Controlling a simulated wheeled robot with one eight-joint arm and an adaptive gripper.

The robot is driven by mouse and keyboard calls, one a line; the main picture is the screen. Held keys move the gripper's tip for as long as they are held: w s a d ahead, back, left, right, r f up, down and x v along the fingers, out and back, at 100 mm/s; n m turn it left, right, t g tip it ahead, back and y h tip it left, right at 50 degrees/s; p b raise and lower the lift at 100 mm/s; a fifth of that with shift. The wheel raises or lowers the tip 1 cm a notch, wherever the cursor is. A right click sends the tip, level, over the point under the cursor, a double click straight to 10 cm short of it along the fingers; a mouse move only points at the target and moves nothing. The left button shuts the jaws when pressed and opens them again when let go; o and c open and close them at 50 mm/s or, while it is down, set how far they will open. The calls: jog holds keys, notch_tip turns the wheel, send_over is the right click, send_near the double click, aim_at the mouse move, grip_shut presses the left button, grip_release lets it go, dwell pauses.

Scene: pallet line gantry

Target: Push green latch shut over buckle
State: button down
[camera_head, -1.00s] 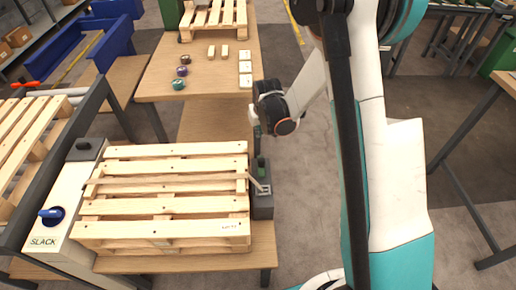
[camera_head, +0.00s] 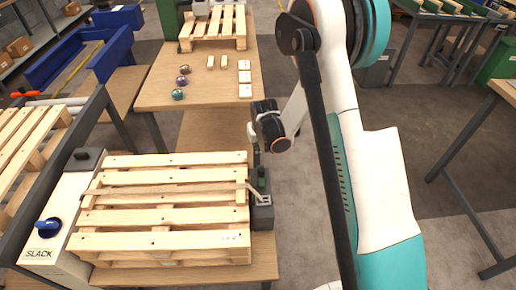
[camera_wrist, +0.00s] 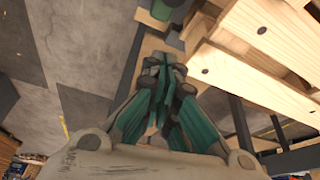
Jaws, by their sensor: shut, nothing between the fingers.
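The green latch (camera_head: 262,179) stands upright on a dark grey buckle block (camera_head: 262,216) at the right edge of the near wooden pallet (camera_head: 160,217). A pale strap end or lever (camera_head: 254,190) shows beside the latch, at the pallet side. My gripper (camera_head: 256,158) points down just behind the latch, close to it; I cannot tell whether they touch. In the wrist view my gripper (camera_wrist: 168,68) has its fingers together and empty. A green part (camera_wrist: 162,9), likely the latch, is at the top edge, beyond the fingertips. The buckle is mostly cut off there.
A box marked SLACK with a blue knob (camera_head: 48,227) is left of the pallet. Behind is a wooden table (camera_head: 158,92) with small round pieces, blocks and white cards, and another pallet (camera_head: 214,28). The floor (camera_head: 310,210) right of the buckle is clear.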

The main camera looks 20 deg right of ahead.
aim_at(261, 173)
jog(key=f+b, duration=0.1)
jog(key=f, duration=0.1)
jog(key=f+b, duration=0.2)
jog(key=f, duration=0.1)
jog(key=s+f+b, duration=0.1)
jog(key=f, duration=0.1)
jog(key=shift+f, duration=0.3)
jog(key=shift+s, duration=0.25)
